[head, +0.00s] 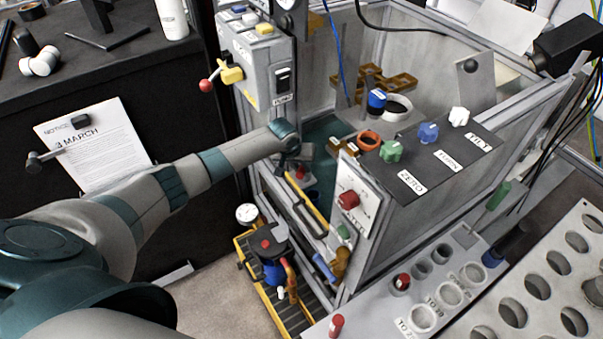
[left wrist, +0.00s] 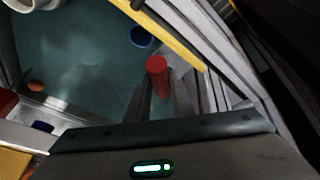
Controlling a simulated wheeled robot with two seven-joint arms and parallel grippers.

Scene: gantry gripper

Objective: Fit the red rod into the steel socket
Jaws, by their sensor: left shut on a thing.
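My left gripper (head: 297,166) reaches through the open side of the framed machine, above its teal floor. In the left wrist view its two fingers (left wrist: 161,96) are closed around the red rod (left wrist: 157,66), whose round red end sticks out beyond the fingertips. In the head view a small red part of the rod (head: 300,173) shows just below the gripper. I cannot tell for sure which part is the steel socket. A pale ring (left wrist: 30,4) is cut off at the top left of the left wrist view. My right gripper is not in view.
A yellow-edged rail (left wrist: 160,28) runs close beside the fingers. A blue round part (left wrist: 141,37) lies on the teal floor. A control panel with a red knob (head: 348,199) flanks the opening. A panel with several holes and pegs (head: 440,285) stands at the lower right.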

